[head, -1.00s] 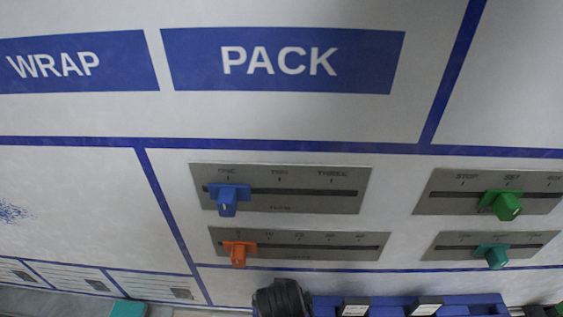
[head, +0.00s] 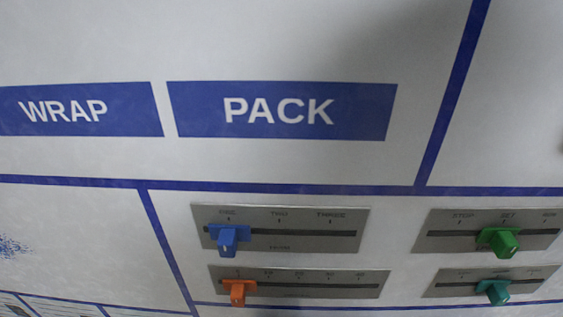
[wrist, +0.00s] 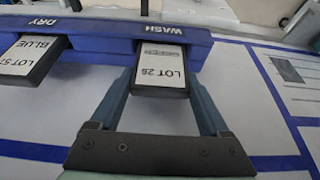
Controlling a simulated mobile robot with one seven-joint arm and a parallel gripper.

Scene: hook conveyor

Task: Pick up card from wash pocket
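In the wrist view the wash card (wrist: 161,72), black-edged with a white face reading LOT 26, sits in the pocket under the WASH label on the blue rack (wrist: 205,42). My gripper (wrist: 160,88) is open, with one finger on each side of the card's lower part. The fingers look close to the card's edges; I cannot tell whether they touch it. The card's upper end is hidden in the rack. Neither the card nor my gripper shows in the head view now.
A second card (wrist: 32,58), reading BLUE and LOT 57, hangs in the DRY pocket at the left. The head view shows a white panel with a blue slider (head: 228,238), an orange slider (head: 238,290), a green slider (head: 499,240) and a teal slider (head: 495,289).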

